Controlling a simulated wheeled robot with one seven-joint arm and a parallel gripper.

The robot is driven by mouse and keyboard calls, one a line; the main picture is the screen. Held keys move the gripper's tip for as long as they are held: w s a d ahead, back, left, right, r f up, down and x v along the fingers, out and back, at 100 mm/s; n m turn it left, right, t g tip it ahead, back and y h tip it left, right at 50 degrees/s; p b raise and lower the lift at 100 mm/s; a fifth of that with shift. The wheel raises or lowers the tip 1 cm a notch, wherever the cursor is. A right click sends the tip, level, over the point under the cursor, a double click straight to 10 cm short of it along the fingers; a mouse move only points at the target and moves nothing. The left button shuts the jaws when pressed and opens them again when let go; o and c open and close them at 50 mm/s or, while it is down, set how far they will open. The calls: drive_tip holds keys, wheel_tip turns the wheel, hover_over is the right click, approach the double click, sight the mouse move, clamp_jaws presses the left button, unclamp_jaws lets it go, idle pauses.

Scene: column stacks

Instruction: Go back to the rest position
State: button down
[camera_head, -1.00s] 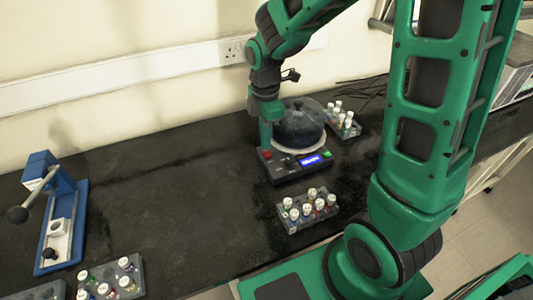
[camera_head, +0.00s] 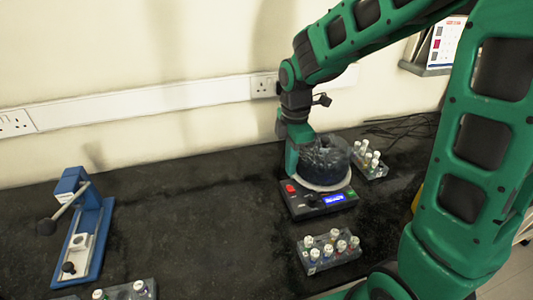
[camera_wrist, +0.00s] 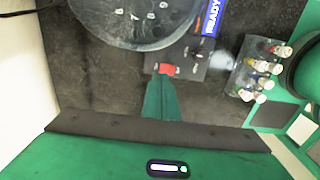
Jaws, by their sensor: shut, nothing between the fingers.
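My gripper (camera_head: 292,172) is shut and empty, pointing down at the left side of a round machine (camera_head: 325,160) with a dark, see-through domed lid. Its shut green fingers also show in the wrist view (camera_wrist: 161,78), with the tips close to the red button (camera_wrist: 167,69) on the machine's front panel. I cannot tell whether the tips touch the button. The red button also shows in the head view (camera_head: 290,188), beside a lit blue display (camera_head: 333,199). In the wrist view the display (camera_wrist: 211,18) reads READY. The lid appears closed.
A vial rack (camera_head: 329,252) stands in front of the machine, another (camera_head: 370,162) behind it to the right. A blue lever press (camera_head: 85,235) and a third, partly cut-off rack (camera_head: 128,291) stand at the left. The bench between is clear. The wall is close behind.

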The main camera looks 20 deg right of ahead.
drive_tip(key=s+d+r+m+t, duration=0.4)
drive_tip(key=s+d+r+m, duration=0.25)
drive_tip(key=m, duration=1.15)
drive_tip(key=s+d+m+g, duration=0.2)
drive_tip(key=s+d, duration=0.3)
drive_tip(key=s, duration=0.3)
drive_tip(key=s+d+f+m+g, duration=0.1)
drive_tip(key=s+d+m, duration=0.3)
drive_tip(key=s, duration=0.5)
drive_tip(key=shift+d+g, duration=0.6)
drive_tip(key=shift+d, duration=0.35)
drive_tip(key=shift+w+f, duration=0.1)
drive_tip(key=shift+w, duration=0.1)
drive_tip(key=shift+w+f, duration=0.2)
drive_tip(key=shift+w, duration=0.3)
